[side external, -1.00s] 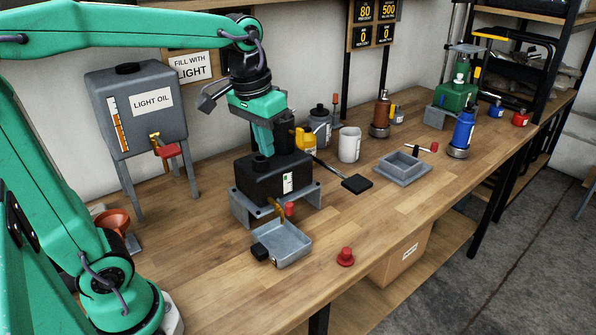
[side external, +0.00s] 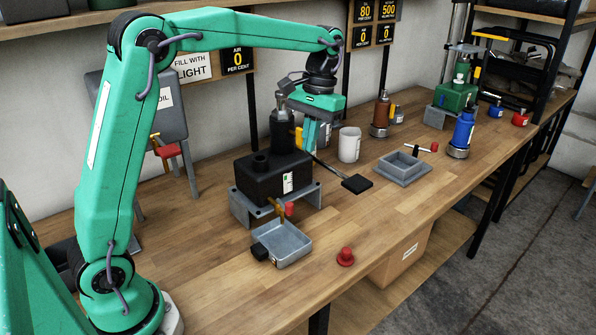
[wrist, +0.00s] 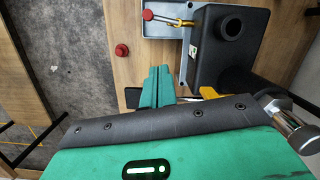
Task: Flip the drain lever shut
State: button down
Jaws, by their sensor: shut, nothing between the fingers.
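The drain lever, brass with a red grip (side external: 289,208), is at the front foot of a black pump body (side external: 262,183), above a grey tray (side external: 285,245). The lever also shows at the top of the wrist view, its red end (wrist: 148,15) left of its brass part (wrist: 181,22); its exact position is hard to tell. My gripper (side external: 309,146) is shut and empty, fingers down, above the bench just right of the pump body and apart from the lever. Its closed fingers show in the wrist view (wrist: 159,85).
A dark upright cylinder (side external: 283,130) rises from the pump body. A lever with a black pedal (side external: 357,184) reaches right. A red knob (side external: 345,257) stands on the front bench near the edge. A white cup (side external: 349,145) and grey square tray (side external: 404,169) are farther right.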

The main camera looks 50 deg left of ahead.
jog(key=shift+w+a+f+g, duration=0.1)
jog(key=shift+w+f+g, duration=0.2)
jog(key=shift+w+f, duration=0.4)
jog(key=s+d+f, duration=0.1)
jog(key=s+f, duration=0.5)
jog(key=f, duration=0.3)
jog(key=shift+d+f, duration=0.25)
jog(key=shift+d, duration=0.15)
dwell(0.3)
